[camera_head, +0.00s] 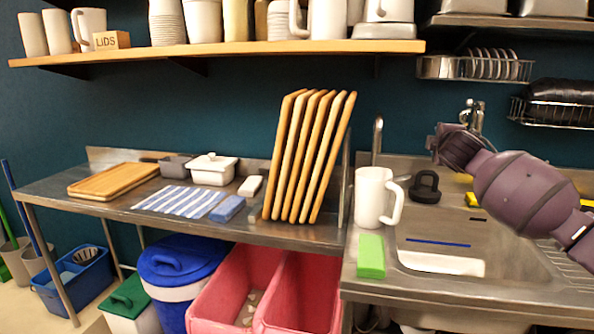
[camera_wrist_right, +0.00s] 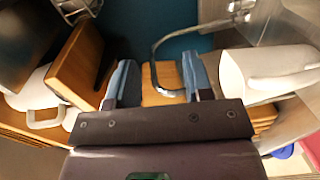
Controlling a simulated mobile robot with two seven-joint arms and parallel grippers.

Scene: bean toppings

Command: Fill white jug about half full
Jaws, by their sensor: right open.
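A white jug (camera_head: 371,196) stands upright on the metal counter at the left of the sink, its handle to the right. A white jug also shows at the right of the right wrist view (camera_wrist_right: 262,72). The metal tap spout (camera_head: 378,135) rises behind the jug, and a curved metal pipe (camera_wrist_right: 156,48) shows beyond my fingers in the wrist view. My right gripper (camera_wrist_right: 158,82) is open with nothing held between its blue fingers. In the head view the end of my right arm is near the tap fittings (camera_head: 474,112). The jug's inside is hidden. My left gripper is not in view.
A green sponge (camera_head: 371,257) lies in front of the jug. The sink (camera_head: 520,262) is to its right, with a black object (camera_head: 425,187) behind. Upright wooden boards (camera_head: 310,155) stand to the left. A shelf (camera_head: 220,49) holds several white vessels above.

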